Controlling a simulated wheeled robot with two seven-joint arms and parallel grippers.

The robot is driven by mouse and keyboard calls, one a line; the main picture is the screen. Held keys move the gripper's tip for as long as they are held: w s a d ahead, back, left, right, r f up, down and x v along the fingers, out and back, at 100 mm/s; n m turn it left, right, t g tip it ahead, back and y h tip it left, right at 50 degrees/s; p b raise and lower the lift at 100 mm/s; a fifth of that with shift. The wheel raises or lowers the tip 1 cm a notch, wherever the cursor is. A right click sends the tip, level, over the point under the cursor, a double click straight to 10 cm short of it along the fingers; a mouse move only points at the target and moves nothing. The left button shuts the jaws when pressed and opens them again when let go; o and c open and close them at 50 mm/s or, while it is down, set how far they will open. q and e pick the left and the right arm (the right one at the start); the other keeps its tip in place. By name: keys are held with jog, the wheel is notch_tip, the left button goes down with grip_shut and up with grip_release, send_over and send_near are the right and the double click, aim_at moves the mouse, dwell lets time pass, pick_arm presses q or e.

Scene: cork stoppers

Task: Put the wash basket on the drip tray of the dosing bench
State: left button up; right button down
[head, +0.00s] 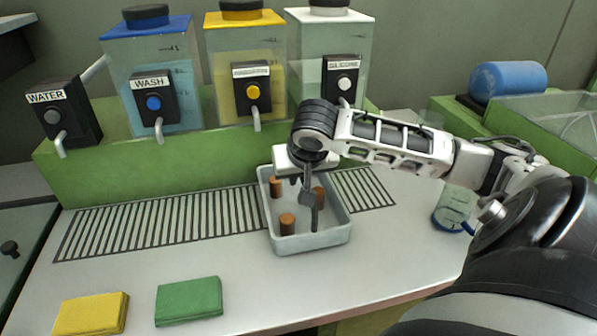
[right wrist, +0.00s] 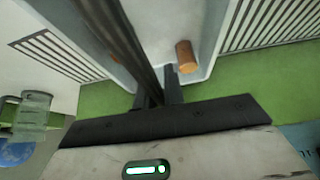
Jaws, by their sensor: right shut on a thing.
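The wash basket, a pale grey open tub (head: 310,242), holds orange-brown corks, three of them visible. It also shows in the right wrist view (right wrist: 213,35). It overlaps the slotted drip tray (head: 150,228) towards its right end, its front reaching past the slots' front edge. Whether it rests there or hangs slightly above, I cannot tell. One cork (right wrist: 185,57) shows near the fingers in the right wrist view. My left gripper is not in view.
Blue, yellow and clear tanks with taps stand on a green ledge (head: 130,165) behind. A yellow pad (head: 92,313) and a green pad (head: 188,301) lie at the front left. A translucent jar (head: 455,207) stands right, near my arm.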

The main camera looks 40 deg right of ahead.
jog(key=c, duration=1.9)
grip_release()
jog(key=shift+f, duration=0.2)
jog(key=o, duration=0.4)
jog(key=shift+r, duration=0.25)
jog(key=p+v, duration=0.1)
jog(key=v, duration=0.9)
jog(key=shift+a+r, duration=0.1)
jog(key=shift+r, duration=0.2)
jog(key=shift+v, duration=0.75)
jog(key=shift+f, duration=0.1)
